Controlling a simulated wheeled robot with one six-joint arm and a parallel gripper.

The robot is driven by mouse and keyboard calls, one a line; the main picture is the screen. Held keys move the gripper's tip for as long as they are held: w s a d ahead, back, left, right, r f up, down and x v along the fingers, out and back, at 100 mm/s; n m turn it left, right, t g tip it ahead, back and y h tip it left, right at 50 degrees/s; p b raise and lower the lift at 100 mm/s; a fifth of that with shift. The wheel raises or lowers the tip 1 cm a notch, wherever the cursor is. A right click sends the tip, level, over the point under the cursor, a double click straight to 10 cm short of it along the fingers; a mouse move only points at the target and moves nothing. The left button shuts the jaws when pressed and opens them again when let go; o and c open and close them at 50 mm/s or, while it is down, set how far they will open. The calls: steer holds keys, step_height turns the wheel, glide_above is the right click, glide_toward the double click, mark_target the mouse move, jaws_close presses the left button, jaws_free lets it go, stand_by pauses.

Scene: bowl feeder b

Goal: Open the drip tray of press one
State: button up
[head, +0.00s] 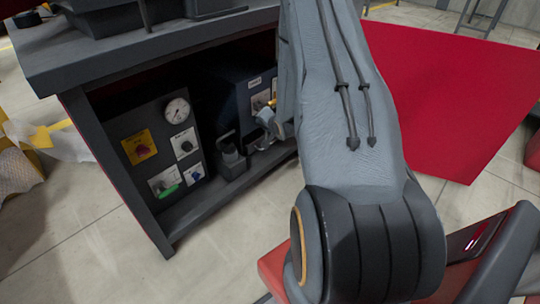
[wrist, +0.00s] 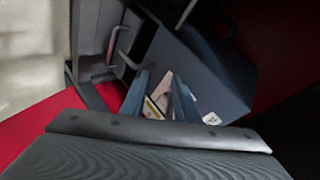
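A dark box (head: 238,97) with a small white label and control panels stands on the shelf under the bench; I cannot read whether it is press one. A dark tray-like part (head: 231,165) with an upright handle sits low at its front, possibly the drip tray. In the wrist view the box (wrist: 205,75) shows tilted, and a grey loop handle (wrist: 115,45) stands left of it. My gripper (wrist: 160,93) has its two blue-grey fingers apart with nothing between them, in front of the box's panels. My arm hides part of the box in the head view.
Left of it stands a control box (head: 160,145) with a gauge, a yellow panel and knobs. The bench top (head: 150,50) overhangs the shelf, and a bench leg (head: 115,175) stands at the left. The grey floor in front is clear.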

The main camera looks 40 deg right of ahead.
steer(key=d+f+m+t+b, duration=0.2)
steer(key=d+f+m+b, duration=0.15)
steer(key=f+b, duration=0.45)
steer(key=d+f+m+t+b, duration=0.2)
steer(key=d+f+b, duration=0.15)
steer(key=f, duration=0.85)
steer(key=shift+h, duration=0.4)
steer(key=shift+d+b+x, duration=0.2)
steer(key=shift+b+x, duration=0.4)
steer(key=shift+x, duration=0.6)
steer(key=shift+d+b+x, duration=0.15)
steer(key=shift+b+x, duration=0.4)
steer(key=shift+x, duration=0.65)
steer(key=shift+d+b+x, duration=0.2)
steer(key=shift+b+x, duration=0.4)
steer(key=shift+x, duration=0.6)
steer(key=shift+s+f, duration=0.1)
steer(key=shift+s, duration=0.05)
jaws_close()
